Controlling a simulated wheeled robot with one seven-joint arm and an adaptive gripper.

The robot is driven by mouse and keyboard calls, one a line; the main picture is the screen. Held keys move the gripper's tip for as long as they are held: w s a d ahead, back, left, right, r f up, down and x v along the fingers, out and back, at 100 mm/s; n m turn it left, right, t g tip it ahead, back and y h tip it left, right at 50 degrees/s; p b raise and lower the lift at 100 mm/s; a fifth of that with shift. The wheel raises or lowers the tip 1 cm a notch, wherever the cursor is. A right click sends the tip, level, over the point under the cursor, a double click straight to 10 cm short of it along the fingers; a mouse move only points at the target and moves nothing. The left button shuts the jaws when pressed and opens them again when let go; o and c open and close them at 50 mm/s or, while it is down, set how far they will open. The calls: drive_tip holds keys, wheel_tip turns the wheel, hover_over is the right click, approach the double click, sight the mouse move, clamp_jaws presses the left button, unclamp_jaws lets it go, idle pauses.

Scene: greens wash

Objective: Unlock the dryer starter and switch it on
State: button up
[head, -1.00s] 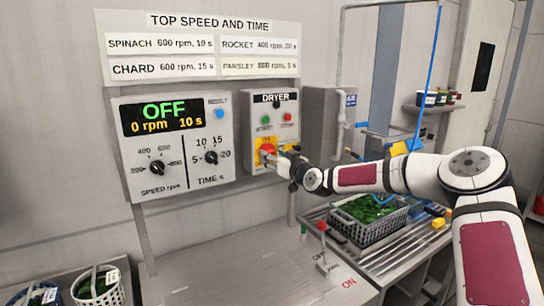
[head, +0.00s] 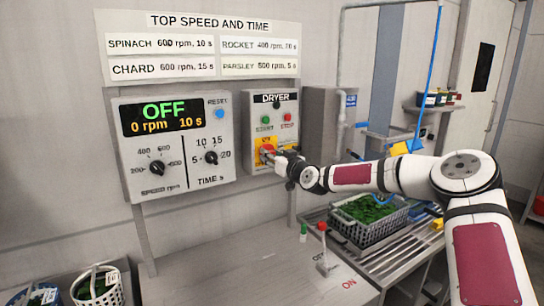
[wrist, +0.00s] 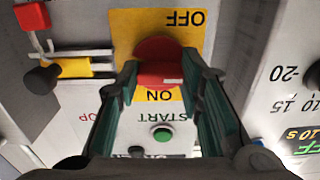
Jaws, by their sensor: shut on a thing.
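The grey dryer starter box (head: 253,107) hangs on the wall, with a green START button (head: 265,120), a red STOP button (head: 288,118) and a yellow plate (head: 262,141) low on its front. A red switch handle (head: 267,150) sits on the plate. In the wrist view, which is upside down, the plate (wrist: 190,45) reads OFF and ON and the red handle (wrist: 157,62) stands between my fingers. My gripper (head: 276,157) is shut on the handle, and it also shows in the wrist view (wrist: 158,80). A yellow bar (wrist: 75,67) with a black knob shows beside the box there.
The speed and time panel (head: 180,185) on the left reads OFF, 0 rpm, 10 s. A grey box (head: 320,110) stands right of the starter. Below are a bench (head: 240,270) with a small red-topped lever (head: 322,228), and a grey basket of greens (head: 368,235).

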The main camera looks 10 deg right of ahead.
drive_tip(key=shift+d+m+b, duration=0.1)
drive_tip(key=shift+m+b, duration=0.95)
drive_tip(key=shift+m, duration=7.75)
drive_tip(key=o, duration=1.2)
drive_tip(key=shift+c, duration=0.2)
drive_tip(key=v, duration=1.2)
